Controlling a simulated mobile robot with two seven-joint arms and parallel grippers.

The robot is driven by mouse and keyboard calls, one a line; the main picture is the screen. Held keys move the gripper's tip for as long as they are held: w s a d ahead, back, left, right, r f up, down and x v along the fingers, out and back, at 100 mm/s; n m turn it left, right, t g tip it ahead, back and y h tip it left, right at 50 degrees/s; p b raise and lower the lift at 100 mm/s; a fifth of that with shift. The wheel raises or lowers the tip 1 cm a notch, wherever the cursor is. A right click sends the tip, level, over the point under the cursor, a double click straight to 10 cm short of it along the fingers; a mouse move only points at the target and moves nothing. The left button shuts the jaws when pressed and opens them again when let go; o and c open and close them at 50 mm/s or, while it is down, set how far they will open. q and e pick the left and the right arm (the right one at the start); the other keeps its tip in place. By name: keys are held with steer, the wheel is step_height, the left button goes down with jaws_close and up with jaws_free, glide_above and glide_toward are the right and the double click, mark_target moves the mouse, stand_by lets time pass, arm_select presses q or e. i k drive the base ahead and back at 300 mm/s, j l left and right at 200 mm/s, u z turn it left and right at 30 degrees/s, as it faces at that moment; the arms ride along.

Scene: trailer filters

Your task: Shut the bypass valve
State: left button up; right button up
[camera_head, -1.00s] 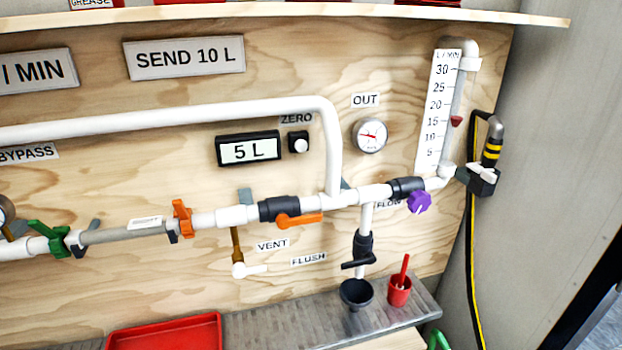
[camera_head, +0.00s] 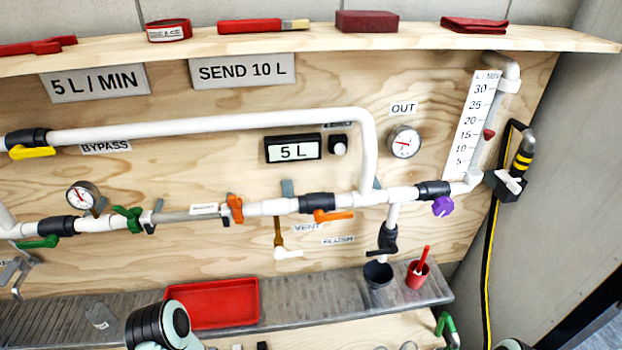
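The bypass valve (camera_head: 26,138) is a black body on the upper white pipe, at the far left edge of the head view. Its yellow handle (camera_head: 32,152) lies roughly along the pipe, just below the body. The BYPASS label (camera_head: 106,146) is on the board to its right. No gripper is near the handle. A dark and pale rounded link of my arm shows at the bottom left, well below the valve. Neither gripper's fingers can be made out.
The lower pipe carries a green handle (camera_head: 38,242), a green clamp (camera_head: 127,218), an orange clamp (camera_head: 235,208), an orange handle (camera_head: 333,216) and a purple knob (camera_head: 442,206). A red tray (camera_head: 212,304) sits on the grey shelf (camera_head: 330,306). A wooden shelf (camera_head: 300,40) overhangs the board.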

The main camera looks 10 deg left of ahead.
mark_target(18, 153)
steer(key=u, duration=1.9)
